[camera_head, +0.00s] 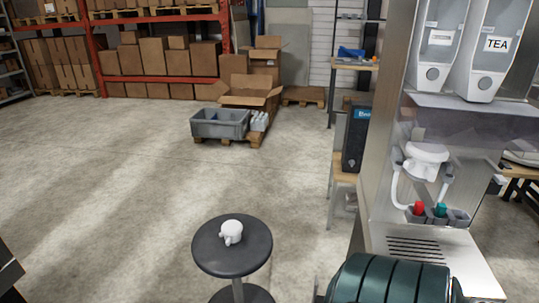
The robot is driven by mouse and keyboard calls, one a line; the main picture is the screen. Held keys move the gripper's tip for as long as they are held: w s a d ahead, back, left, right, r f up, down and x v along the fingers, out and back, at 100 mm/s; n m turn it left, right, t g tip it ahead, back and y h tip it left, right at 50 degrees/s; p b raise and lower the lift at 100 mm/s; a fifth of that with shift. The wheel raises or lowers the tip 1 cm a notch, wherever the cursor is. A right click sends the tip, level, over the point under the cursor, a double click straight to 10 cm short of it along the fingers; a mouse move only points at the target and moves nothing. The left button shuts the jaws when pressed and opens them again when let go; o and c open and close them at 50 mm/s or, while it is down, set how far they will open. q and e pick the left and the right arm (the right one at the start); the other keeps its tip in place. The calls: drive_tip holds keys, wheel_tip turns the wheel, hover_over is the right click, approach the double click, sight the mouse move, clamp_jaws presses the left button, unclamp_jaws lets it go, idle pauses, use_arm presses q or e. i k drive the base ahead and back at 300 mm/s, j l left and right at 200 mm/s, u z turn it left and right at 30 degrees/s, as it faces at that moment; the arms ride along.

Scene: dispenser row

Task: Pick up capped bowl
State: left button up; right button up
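A small white rounded thing (231,231) sits on a round dark table (208,255) at the lower middle. It looks like a bowl with a closed top and a small piece at its lower left, but it is too small to be sure. A larger white bowl-like part (425,160) shows in the dispenser stand at the right, between white tubes. I cannot tell whether it is loose. Neither of my grippers is in view.
The metal dispenser stand (377,130) carries white dispensers, one labelled TEA (492,60). A dark green ribbed rounded thing (390,281) fills the lower right. A grey crate (219,126) and cardboard boxes stand behind. The floor left of the table is clear.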

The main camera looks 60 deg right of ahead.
sight(231, 230)
drive_tip(key=z, duration=1.5)
